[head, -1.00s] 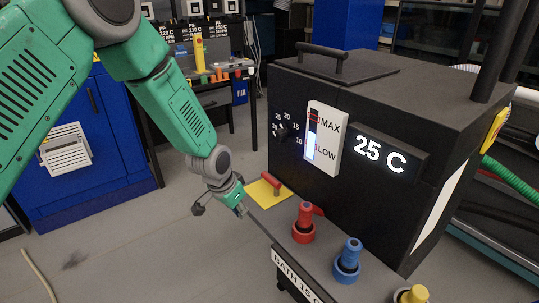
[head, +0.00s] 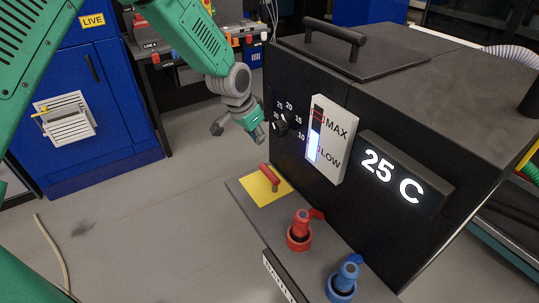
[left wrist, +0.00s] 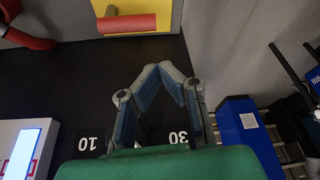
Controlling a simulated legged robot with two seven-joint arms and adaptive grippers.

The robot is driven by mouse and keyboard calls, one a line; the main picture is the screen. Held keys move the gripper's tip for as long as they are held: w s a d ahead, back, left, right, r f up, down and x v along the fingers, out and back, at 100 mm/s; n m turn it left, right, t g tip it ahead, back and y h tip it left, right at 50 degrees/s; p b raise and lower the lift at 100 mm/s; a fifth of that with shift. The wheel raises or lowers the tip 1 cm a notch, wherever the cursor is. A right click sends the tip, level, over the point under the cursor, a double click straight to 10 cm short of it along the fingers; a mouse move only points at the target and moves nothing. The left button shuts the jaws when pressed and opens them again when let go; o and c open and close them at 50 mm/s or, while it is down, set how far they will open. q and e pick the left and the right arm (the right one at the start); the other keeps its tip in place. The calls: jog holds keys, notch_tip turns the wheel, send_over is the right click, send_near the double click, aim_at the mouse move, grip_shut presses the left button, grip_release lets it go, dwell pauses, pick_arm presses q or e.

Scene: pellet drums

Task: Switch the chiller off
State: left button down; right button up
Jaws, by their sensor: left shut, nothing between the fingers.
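The chiller is a black box (head: 400,110) with a lit "25 C" display (head: 392,174) and a MAX/LOW gauge (head: 330,140). A numbered black dial (head: 281,124) is on its front face. A red lever handle (head: 269,174) stands on a yellow plate (head: 264,187) at the chiller's foot; both also show at the top of the left wrist view. My left gripper (head: 260,135) is shut and empty, close in front of the dial, above the lever. In the left wrist view its fingertips (left wrist: 165,68) meet, and the fingers hide the dial. My right gripper is not in view.
A red valve (head: 300,232) and a blue valve (head: 345,277) stand on the low ledge before the chiller. A blue cabinet (head: 85,120) is at the left. Open floor lies between it and the chiller. A hose lies at lower left.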

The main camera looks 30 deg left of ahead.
aim_at(269, 174)
pick_arm(q)
jog(key=x, duration=0.9)
jog(key=shift+w+f, duration=0.3)
jog(key=shift+f, duration=0.35)
jog(key=shift+a, duration=0.15)
